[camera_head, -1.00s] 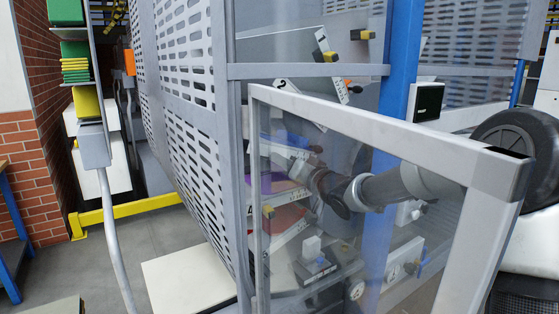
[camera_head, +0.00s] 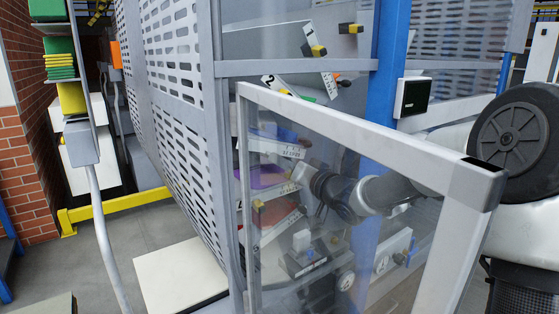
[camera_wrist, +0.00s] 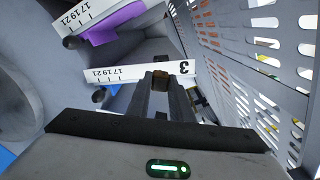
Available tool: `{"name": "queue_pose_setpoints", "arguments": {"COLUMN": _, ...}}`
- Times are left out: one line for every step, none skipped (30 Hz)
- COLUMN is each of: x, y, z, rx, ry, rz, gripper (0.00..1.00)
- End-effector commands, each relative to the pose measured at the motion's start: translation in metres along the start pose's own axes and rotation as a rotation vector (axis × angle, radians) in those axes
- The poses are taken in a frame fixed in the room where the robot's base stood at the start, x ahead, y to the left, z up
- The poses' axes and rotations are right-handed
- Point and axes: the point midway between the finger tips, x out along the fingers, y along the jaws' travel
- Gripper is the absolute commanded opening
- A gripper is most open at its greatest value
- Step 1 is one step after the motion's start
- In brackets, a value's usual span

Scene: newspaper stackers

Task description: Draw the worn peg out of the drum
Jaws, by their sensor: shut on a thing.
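My gripper (camera_wrist: 160,88) has its two dark fingers closed on a small brown peg (camera_wrist: 160,76) in the wrist view. The peg sits in front of a white plate (camera_wrist: 125,74) marked 3 and 17 19 21. The fingers hide much of it, and I cannot tell whether it is still seated. The grey drum (camera_wrist: 40,30) shows behind the plates. In the head view my gripper (camera_head: 304,173) reaches the plates from the right, behind a clear panel; its fingertips are too small to make out there.
A clear door with a pale frame (camera_head: 350,125) stands in front of my arm. A slotted grey guard (camera_wrist: 265,50) is close on the right in the wrist view. Another numbered plate (camera_wrist: 85,22) with a purple part (camera_wrist: 120,20) is at upper left. A blue post (camera_head: 385,80) stands behind the door.

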Motion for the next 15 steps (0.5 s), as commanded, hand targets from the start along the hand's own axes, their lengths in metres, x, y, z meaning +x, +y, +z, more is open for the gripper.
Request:
{"name": "queue_pose_setpoints", "arguments": {"x": -0.006, "y": -0.001, "z": -0.002, "rx": 0.000, "ry": 0.000, "rz": 0.002, "gripper": 0.00}}
{"name": "queue_pose_setpoints", "arguments": {"x": -0.009, "y": 0.000, "z": -0.002, "rx": 0.000, "ry": 0.000, "rz": 0.002, "gripper": 0.00}}
{"name": "queue_pose_setpoints", "arguments": {"x": -0.013, "y": 0.000, "z": -0.002, "rx": 0.000, "ry": 0.000, "rz": 0.002, "gripper": 0.00}}
{"name": "queue_pose_setpoints", "arguments": {"x": -0.016, "y": -0.001, "z": -0.002, "rx": 0.000, "ry": 0.000, "rz": 0.002, "gripper": 0.00}}
{"name": "queue_pose_setpoints", "arguments": {"x": -0.019, "y": -0.001, "z": -0.002, "rx": 0.000, "ry": 0.000, "rz": 0.002, "gripper": 0.00}}
{"name": "queue_pose_setpoints", "arguments": {"x": -0.023, "y": -0.001, "z": -0.002, "rx": -0.001, "ry": 0.000, "rz": 0.001, "gripper": 0.00}}
{"name": "queue_pose_setpoints", "arguments": {"x": -0.026, "y": -0.001, "z": -0.002, "rx": 0.000, "ry": 0.000, "rz": 0.002, "gripper": 0.00}}
{"name": "queue_pose_setpoints", "arguments": {"x": -0.029, "y": 0.000, "z": -0.002, "rx": 0.000, "ry": 0.000, "rz": 0.003, "gripper": 0.00}}
{"name": "queue_pose_setpoints", "arguments": {"x": -0.033, "y": 0.000, "z": -0.003, "rx": 0.000, "ry": 0.001, "rz": 0.002, "gripper": 0.00}}
{"name": "queue_pose_setpoints", "arguments": {"x": -0.036, "y": 0.000, "z": -0.002, "rx": 0.001, "ry": 0.001, "rz": 0.003, "gripper": 0.00}}
{"name": "queue_pose_setpoints", "arguments": {"x": -0.039, "y": 0.000, "z": -0.002, "rx": 0.001, "ry": 0.000, "rz": 0.003, "gripper": 0.00}}
{"name": "queue_pose_setpoints", "arguments": {"x": -0.043, "y": -0.001, "z": -0.002, "rx": 0.000, "ry": 0.001, "rz": 0.003, "gripper": 0.00}}
{"name": "queue_pose_setpoints", "arguments": {"x": -0.046, "y": -0.001, "z": -0.003, "rx": 0.000, "ry": 0.001, "rz": 0.002, "gripper": 0.00}}
{"name": "queue_pose_setpoints", "arguments": {"x": -0.050, "y": -0.001, "z": -0.002, "rx": 0.000, "ry": 0.001, "rz": 0.003, "gripper": 0.00}}
{"name": "queue_pose_setpoints", "arguments": {"x": -0.053, "y": 0.000, "z": -0.002, "rx": 0.000, "ry": 0.000, "rz": 0.003, "gripper": 0.00}}
